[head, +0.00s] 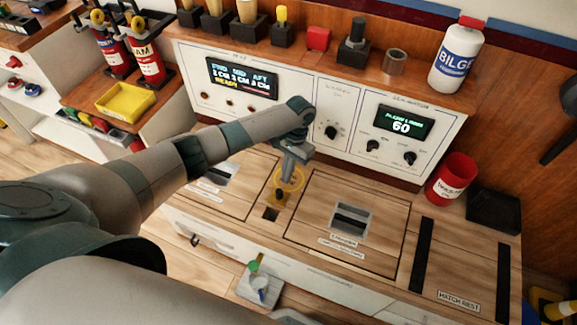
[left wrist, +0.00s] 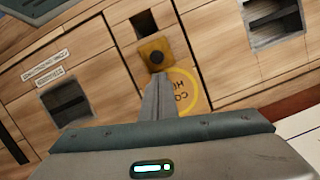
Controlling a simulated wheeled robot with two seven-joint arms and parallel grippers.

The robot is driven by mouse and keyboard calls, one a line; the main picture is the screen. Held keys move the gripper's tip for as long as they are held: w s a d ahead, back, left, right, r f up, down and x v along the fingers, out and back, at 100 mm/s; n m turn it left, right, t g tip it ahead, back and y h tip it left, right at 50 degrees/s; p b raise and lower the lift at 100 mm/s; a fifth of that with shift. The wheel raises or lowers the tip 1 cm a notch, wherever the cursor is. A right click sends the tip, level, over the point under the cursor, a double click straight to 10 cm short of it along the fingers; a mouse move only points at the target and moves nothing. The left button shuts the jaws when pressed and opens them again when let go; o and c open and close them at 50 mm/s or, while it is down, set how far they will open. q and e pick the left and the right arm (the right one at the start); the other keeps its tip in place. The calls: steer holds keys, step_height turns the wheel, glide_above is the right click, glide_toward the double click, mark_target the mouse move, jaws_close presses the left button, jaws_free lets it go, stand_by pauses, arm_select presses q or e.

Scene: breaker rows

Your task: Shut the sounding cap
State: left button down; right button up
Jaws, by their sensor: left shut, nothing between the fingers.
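A small brass-yellow square piece with a dark round centre (left wrist: 156,54), seemingly the sounding cap, is on the wooden deck between two hatch panels. It also shows in the head view (head: 279,195), partly behind my gripper. A dark square recess (head: 270,214) lies beside it; it shows in the left wrist view too (left wrist: 145,22). A yellow ring marking with lettering (left wrist: 186,92) is on the other side. My left gripper (head: 287,173) is shut and empty, pointing down over the ring, with its fingertips (left wrist: 157,80) close to the cap. I cannot tell whether they touch. My right gripper is not in view.
The instrument console (head: 325,110) rises behind the deck. A red cup (head: 452,178) and a black box (head: 494,208) stand at the right. A hatch with a recessed handle (head: 352,218) lies right of the cap. A white bottle (head: 456,55) stands on the shelf.

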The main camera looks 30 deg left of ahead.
mark_target(285, 191)
arm_select(q)
steer(key=x, duration=0.2)
steer(key=shift+f, duration=0.3)
steer(key=shift+s+f, duration=0.2)
steer(key=shift+f, duration=0.5)
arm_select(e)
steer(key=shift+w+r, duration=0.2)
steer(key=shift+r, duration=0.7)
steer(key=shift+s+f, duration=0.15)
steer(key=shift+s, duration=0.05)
arm_select(q)
steer(key=shift+s, duration=0.15)
